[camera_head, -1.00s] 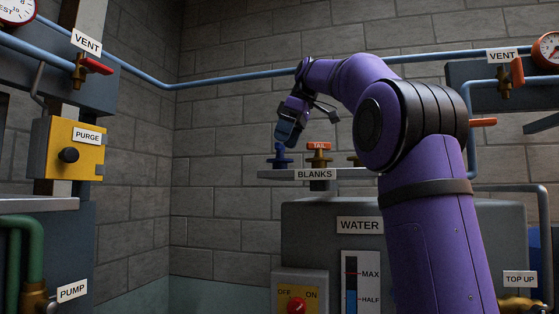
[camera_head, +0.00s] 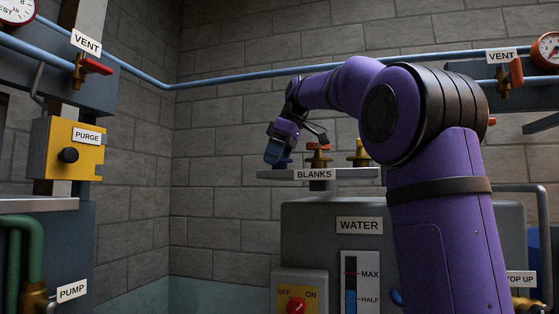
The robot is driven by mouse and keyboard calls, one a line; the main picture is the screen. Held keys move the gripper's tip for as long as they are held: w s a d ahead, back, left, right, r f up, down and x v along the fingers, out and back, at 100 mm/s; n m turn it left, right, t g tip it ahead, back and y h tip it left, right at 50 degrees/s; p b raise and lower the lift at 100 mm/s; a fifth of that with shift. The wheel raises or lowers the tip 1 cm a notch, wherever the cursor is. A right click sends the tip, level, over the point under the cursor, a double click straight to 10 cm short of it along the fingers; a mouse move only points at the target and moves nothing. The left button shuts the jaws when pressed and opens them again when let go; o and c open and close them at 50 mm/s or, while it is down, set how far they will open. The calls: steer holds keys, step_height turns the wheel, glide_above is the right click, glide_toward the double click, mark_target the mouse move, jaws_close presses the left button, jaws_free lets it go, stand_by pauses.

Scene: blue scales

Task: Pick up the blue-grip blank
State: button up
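The blue-grip blank (camera_head: 283,162) stands at the left end of the grey shelf labelled BLANKS (camera_head: 350,173). Only a little of its blue lower part shows; my gripper covers the rest. My gripper (camera_head: 274,158) points down over the blank, with its fingers at the blank's height. I cannot tell whether the fingers touch it or are closed around it. A brass blank with an orange grip (camera_head: 319,154) stands just right of my gripper. A brass blank with a yellow grip (camera_head: 360,153) stands further right on the shelf.
My purple arm fills the right side and partly covers the WATER tank (camera_head: 300,215) below the shelf. A blue pipe (camera_head: 230,80) runs along the brick wall above. A yellow PURGE box (camera_head: 60,150) is at left. The space left of the shelf is clear.

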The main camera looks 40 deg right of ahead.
steer(key=c, duration=0.7)
steer(key=shift+o, duration=0.2)
steer(key=shift+r, duration=0.15)
steer(key=shift+r, duration=1.6)
steer(key=s+a+r, duration=0.1)
steer(key=s+a, duration=0.1)
steer(key=s, duration=1.3)
steer(key=shift+s+a+r, duration=0.25)
steer(key=shift+s+a, duration=0.15)
